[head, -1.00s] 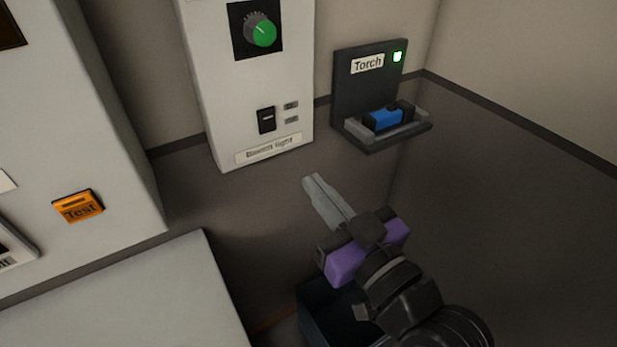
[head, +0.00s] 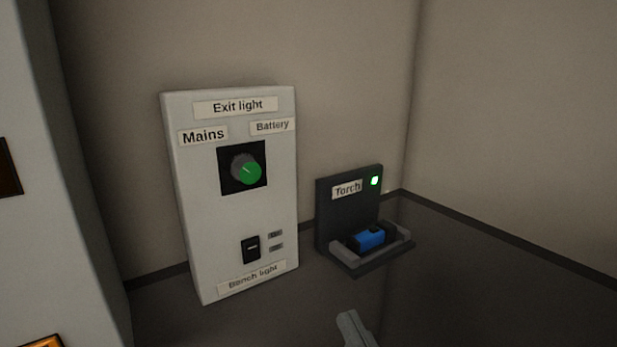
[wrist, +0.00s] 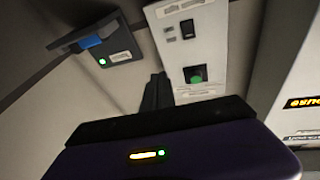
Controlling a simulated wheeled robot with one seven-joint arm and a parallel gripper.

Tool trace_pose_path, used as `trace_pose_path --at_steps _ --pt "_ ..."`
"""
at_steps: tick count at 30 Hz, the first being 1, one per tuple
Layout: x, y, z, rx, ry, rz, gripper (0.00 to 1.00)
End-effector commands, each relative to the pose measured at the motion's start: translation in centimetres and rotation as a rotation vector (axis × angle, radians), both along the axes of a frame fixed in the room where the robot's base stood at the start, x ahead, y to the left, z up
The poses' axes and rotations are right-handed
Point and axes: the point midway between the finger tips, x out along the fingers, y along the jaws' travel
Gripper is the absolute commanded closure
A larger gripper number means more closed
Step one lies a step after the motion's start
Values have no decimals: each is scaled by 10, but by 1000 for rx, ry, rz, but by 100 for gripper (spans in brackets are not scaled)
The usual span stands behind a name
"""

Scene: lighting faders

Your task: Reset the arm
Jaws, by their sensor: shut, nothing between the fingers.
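My gripper (head: 354,328) shows only by its grey fingertips at the bottom edge of the head view. The fingers are together with nothing between them. The rest of my arm is out of that view. In the wrist view the dark fingers (wrist: 157,92) reach up from the purple gripper body and touch no panel that I can make out. The white panel (head: 276,190) with the exit light knob (head: 247,170) and the bench light switch (head: 251,249) stands up and left of my gripper; the panel also shows in the wrist view (wrist: 208,52).
A blue torch (head: 369,238) sits in a dark wall holder (head: 335,215) with a lit green lamp, above my fingertips. A grey cabinet (head: 70,200) stands at the left, with part of an orange Test label (head: 42,342). The right side is clear.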

Motion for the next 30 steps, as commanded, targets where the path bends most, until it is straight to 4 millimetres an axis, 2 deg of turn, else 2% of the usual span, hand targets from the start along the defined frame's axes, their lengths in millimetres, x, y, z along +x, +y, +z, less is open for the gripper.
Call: trace_pose_path --at_steps 1,8,15,21,27,30 --pt "-8 -11 -11 4 11 -28 100" --pt "-60 -60 -57 4 49 -156 100" --pt "-131 -99 -97 -38 116 -255 100" --pt "-195 -120 -124 -97 204 -306 100" --pt "-257 -133 -147 -163 332 -337 100" --pt "-281 -136 -159 -187 403 -347 100"
